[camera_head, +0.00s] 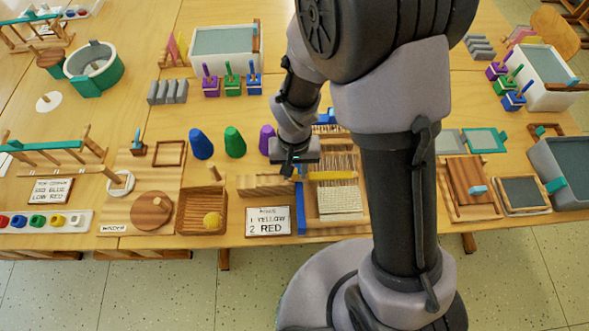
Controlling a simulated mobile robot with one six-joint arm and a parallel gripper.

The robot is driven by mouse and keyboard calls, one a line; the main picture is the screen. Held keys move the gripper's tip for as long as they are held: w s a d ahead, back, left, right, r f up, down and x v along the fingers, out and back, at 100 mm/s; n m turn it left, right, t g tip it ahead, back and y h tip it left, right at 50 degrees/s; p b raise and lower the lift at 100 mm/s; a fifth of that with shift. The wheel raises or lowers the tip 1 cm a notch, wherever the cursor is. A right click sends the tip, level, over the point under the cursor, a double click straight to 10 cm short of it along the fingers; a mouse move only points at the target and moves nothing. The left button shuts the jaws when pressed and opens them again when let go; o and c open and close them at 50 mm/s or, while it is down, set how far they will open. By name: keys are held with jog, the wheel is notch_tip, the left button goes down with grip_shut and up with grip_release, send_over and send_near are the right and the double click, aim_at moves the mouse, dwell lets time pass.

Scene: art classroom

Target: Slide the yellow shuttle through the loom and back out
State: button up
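The loom (341,203) stands on the table at the centre, with pale threads and a woven patch at its near end. My arm hides its right side and part of its far end. The yellow shuttle (332,176) lies across the threads as a thin bar; its right end is close to my arm's outline. My gripper (292,172) points down at the loom's left edge, just left of the shuttle's visible left end. Its fingertips are small and dark, so I cannot tell whether they are apart, shut or touching the shuttle.
A wooden rack (263,187) stands left of the loom. A sign (268,221) reading "1 YELLOW 2 RED" is in front of it. A tray (182,216) holds a yellow ball.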

grip_shut()
dwell(1.2)
